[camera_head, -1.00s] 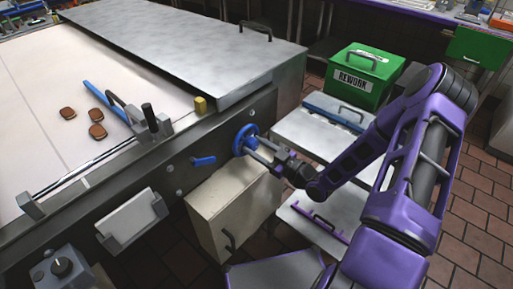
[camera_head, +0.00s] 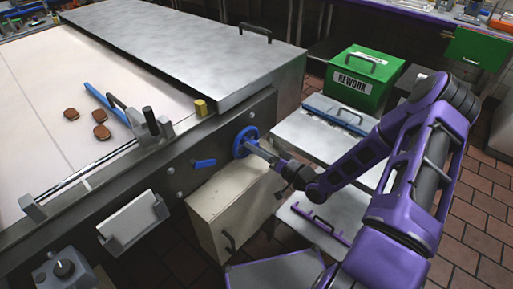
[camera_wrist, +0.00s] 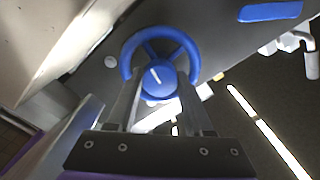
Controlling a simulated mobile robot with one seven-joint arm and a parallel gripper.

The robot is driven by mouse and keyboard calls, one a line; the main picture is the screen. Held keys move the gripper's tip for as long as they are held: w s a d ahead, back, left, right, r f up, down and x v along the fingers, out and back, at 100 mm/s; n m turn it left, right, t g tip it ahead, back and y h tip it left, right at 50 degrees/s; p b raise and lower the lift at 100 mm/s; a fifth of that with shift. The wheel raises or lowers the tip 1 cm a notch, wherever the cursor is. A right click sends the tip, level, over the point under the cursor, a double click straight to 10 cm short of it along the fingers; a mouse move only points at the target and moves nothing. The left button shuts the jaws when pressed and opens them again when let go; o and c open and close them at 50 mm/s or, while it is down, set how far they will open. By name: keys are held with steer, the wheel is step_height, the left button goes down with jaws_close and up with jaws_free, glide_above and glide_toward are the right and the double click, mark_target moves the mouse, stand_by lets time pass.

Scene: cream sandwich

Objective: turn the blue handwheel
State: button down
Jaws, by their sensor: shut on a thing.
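The blue handwheel (camera_head: 245,141) is mounted on the dark side panel of the conveyor machine. In the wrist view the blue handwheel (camera_wrist: 166,46) fills the upper middle, with spokes and a round hub bearing a white pointer line. My gripper (camera_head: 258,150) reaches in from the right and its fingers are at the wheel. In the wrist view my gripper (camera_wrist: 158,98) has a finger on each side of the hub, shut on the wheel. The fingers hide the lower part of the rim.
A blue lever (camera_head: 204,163) sits left of the wheel on the same panel. A beige box (camera_head: 215,205) stands below. A green REWORK bin (camera_head: 362,80) and grey lidded containers (camera_head: 315,135) stand to the right. Brown biscuits (camera_head: 101,131) lie on the belt.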

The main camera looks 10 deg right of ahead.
steer(key=m, duration=0.4)
steer(key=shift+m+p, duration=0.3)
steer(key=shift+p, duration=0.05)
steer(key=shift+m+p, duration=0.35)
steer(key=shift+m, duration=2.25)
steer(key=shift+c, duration=1.4)
jaws_free()
steer(key=v, duration=1.7)
steer(key=shift+s+d+p, duration=0.15)
steer(key=shift+s+p, duration=0.05)
steer(key=shift+p, duration=0.1)
